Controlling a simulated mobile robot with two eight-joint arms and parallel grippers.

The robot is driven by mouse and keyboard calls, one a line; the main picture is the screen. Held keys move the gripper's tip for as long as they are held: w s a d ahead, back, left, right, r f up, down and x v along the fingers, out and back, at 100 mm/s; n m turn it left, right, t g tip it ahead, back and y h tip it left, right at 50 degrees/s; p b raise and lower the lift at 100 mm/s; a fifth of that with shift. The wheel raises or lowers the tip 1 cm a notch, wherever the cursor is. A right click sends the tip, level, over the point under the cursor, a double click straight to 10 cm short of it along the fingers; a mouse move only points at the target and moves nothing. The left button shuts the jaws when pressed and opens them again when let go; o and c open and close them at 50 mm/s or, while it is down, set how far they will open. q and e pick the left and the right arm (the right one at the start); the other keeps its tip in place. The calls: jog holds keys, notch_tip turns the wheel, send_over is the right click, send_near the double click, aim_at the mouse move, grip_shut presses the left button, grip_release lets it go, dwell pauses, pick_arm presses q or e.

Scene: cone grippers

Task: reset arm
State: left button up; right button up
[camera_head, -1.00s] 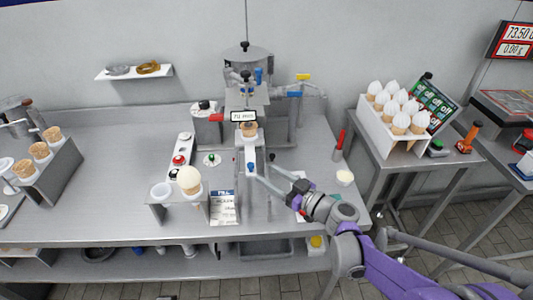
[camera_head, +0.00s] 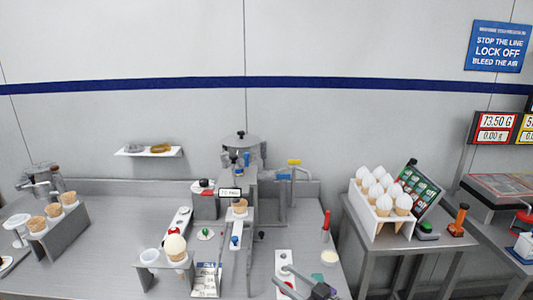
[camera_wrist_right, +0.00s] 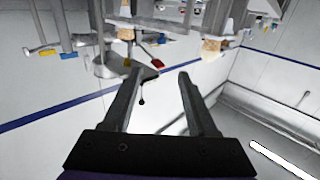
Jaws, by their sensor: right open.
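My right gripper (camera_head: 281,275) is open and empty at the bottom edge of the head view, to the right of the dispensing machine's narrow stand. Most of its arm is out of view below. In the right wrist view its two fingers (camera_wrist_right: 159,76) are spread with nothing between them, and the scene appears upside down. A cone (camera_head: 240,206) stands in the machine (camera_head: 238,172), up and left of the gripper and apart from it. A filled cone (camera_head: 175,247) stands in a small metal holder further left. My left gripper is not in view.
The steel counter (camera_head: 110,268) holds a rack of empty cones (camera_head: 55,235) at the left. A side table at the right carries a white rack of filled cones (camera_head: 367,215).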

jog(key=s+f+m+g+h+p, duration=0.25)
jog(key=s+g+h, duration=0.25)
jog(key=s, duration=0.9)
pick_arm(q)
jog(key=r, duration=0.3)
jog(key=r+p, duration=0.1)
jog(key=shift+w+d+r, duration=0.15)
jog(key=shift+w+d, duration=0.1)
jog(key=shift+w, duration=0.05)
pick_arm(e)
jog(key=s+d+f+m+g+h, duration=0.1)
jog(key=s+d+f+m+h, duration=0.1)
jog(key=s+d, duration=0.4)
jog(key=s+d+f+m+g+h, duration=0.1)
jog(key=s+d+f+m+h, duration=0.2)
jog(key=s, duration=0.5)
jog(key=d+m+h, duration=0.1)
jog(key=d+h, duration=0.1)
jog(key=d, duration=0.1)
jog(key=shift+s+d+h, duration=0.2)
jog(key=shift+h, duration=0.2)
